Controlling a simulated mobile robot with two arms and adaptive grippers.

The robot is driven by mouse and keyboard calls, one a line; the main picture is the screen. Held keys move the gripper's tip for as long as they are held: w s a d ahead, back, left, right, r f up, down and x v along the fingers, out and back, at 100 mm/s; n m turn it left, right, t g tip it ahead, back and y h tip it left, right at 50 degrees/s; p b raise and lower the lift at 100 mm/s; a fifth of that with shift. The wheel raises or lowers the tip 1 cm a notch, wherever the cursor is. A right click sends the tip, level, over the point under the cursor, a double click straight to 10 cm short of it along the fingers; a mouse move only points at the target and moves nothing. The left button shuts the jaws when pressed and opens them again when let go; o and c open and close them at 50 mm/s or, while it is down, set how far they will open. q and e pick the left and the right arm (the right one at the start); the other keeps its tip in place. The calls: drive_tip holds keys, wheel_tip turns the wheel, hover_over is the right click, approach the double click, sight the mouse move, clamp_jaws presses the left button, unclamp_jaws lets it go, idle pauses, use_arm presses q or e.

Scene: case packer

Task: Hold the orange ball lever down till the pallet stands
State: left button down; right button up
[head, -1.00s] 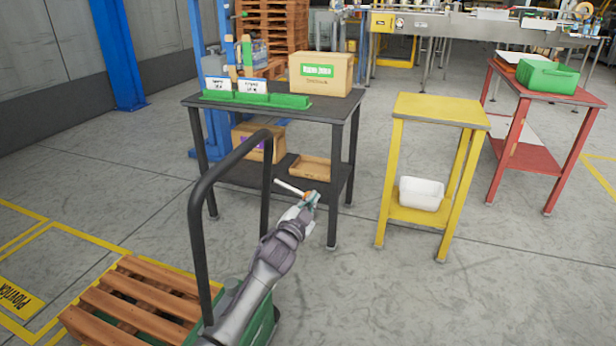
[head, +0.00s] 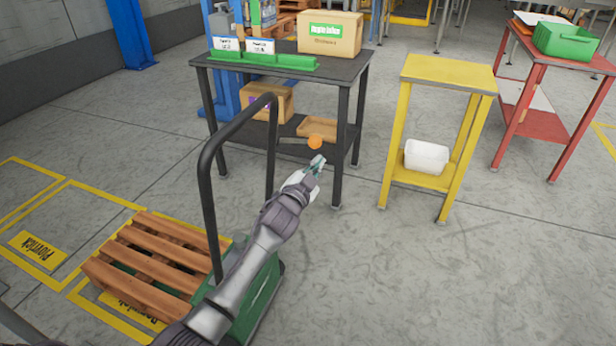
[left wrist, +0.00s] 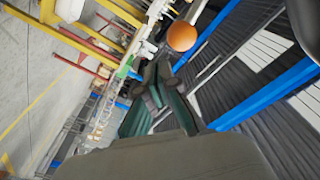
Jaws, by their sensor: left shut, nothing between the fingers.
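The orange ball (head: 315,142) sits at the end of a thin lever in front of the dark table's lower shelf. My left gripper (head: 318,163) is shut and empty just below the ball in the head view, with a small gap showing between them. In the left wrist view the ball (left wrist: 182,36) shows beyond the fingers (left wrist: 160,98), also apart. The wooden pallet (head: 160,252) lies low and flat at the lower left, beside the green cart (head: 262,295) with its black handle (head: 210,190). What bears the pallet is partly hidden. My right gripper is not in view.
A dark table (head: 345,68) with a carton (head: 330,33) and green rack stands behind the lever. A yellow stand (head: 450,72) with a white bin (head: 427,157) and a red table (head: 535,125) are to the right. Floor in the right foreground is clear.

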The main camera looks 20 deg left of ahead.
use_arm(q)
drive_tip(key=s, duration=0.6)
drive_tip(key=shift+s+a+f, duration=0.2)
drive_tip(key=shift+s+a, duration=0.15)
drive_tip(key=shift+a, duration=0.05)
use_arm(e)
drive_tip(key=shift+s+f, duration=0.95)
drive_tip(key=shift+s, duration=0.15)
